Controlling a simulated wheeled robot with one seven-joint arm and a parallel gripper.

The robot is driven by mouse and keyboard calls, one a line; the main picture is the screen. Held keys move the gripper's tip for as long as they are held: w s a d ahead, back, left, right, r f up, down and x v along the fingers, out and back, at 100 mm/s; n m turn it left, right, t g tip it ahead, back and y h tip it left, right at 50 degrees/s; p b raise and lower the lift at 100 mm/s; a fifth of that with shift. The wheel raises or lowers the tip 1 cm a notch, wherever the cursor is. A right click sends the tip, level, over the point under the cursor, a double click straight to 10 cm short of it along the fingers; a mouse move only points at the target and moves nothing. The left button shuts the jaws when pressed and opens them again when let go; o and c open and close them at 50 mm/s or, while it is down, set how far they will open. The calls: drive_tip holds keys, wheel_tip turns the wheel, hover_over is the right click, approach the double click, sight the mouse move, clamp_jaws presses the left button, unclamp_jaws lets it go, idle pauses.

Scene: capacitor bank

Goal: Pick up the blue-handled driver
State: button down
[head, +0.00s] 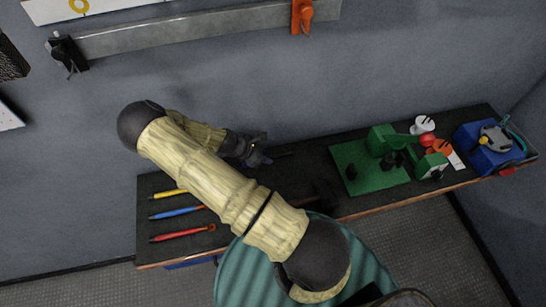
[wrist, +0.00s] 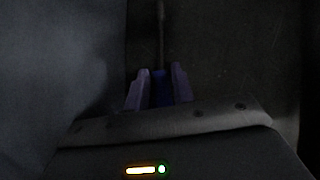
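In the wrist view, a dark blue handle (wrist: 160,92) sits between the two purple-grey fingers of my gripper (wrist: 160,88). A thin dark shaft runs straight away from it. The fingers lie close along both sides of the handle and look shut on it, though the view is very dark. In the head view, my gripper (head: 258,152) is near the back edge of the black bench, by the grey wall. A thin dark shaft (head: 284,153) points right from it; the handle is hidden there.
On the bench (head: 320,150) at left lie yellow (head: 168,194), blue (head: 176,212) and red (head: 182,233) tools, partly behind my arm. A dark hammer-like tool (head: 325,195) lies mid-bench. A green board (head: 365,180) with parts and a blue box (head: 485,150) stand right.

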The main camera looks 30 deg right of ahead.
drive_tip(key=shift+b, duration=0.4)
drive_tip(key=shift+s+a+r+b, duration=0.1)
drive_tip(key=shift+s+r+b, duration=0.1)
drive_tip(key=shift+b, duration=0.1)
wheel_tip(320, 180, up, 6)
drive_tip(key=b, duration=0.2)
drive_tip(key=shift+r+b, duration=0.1)
drive_tip(key=shift+b, duration=0.2)
drive_tip(key=s+a+b, duration=0.1)
drive_tip(key=s, duration=0.3)
drive_tip(key=s+a+b, duration=0.1)
drive_tip(key=s+b, duration=0.1)
drive_tip(key=s, duration=0.3)
drive_tip(key=s+a+b, duration=0.1)
drive_tip(key=s+a, duration=0.1)
drive_tip(key=s, duration=0.2)
drive_tip(key=shift+s+r, duration=0.1)
drive_tip(key=shift+s, duration=0.2)
drive_tip(key=p, duration=0.2)
drive_tip(key=shift+r+p, duration=0.35)
drive_tip(key=shift+r, duration=0.05)
drive_tip(key=shift+a+p, duration=0.1)
drive_tip(key=shift+p, duration=0.35)
